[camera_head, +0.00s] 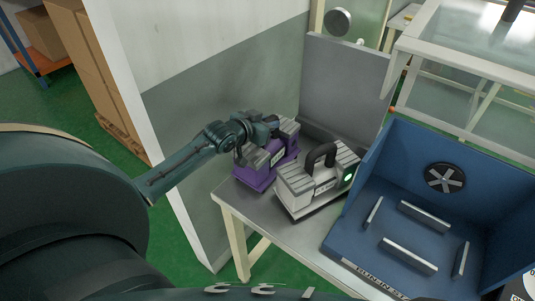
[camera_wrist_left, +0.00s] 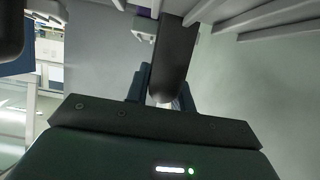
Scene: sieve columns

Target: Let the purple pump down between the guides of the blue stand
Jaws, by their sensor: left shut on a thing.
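The purple pump (camera_head: 252,178) has a purple base and grey ribbed top blocks. It is at the left end of the grey table in the head view, partly behind a white pump. My left gripper (camera_head: 262,142) is over its top and shut on its handle, which the gripper mostly hides. In the left wrist view a dark handle bar (camera_wrist_left: 174,62) lies between the fingers. I cannot tell if the pump touches the table. The blue stand (camera_head: 358,245) is at the right, with several pale guides (camera_head: 410,255) on its floor, and the space between them is empty. My right gripper is not seen.
A white pump (camera_head: 300,192) with a black handle and a green light stands between the purple pump and the blue stand. A grey upright panel (camera_head: 340,90) rises behind the pumps. A wall (camera_head: 215,110) is close at the left of the table. A black fan (camera_head: 445,178) is on the stand's back wall.

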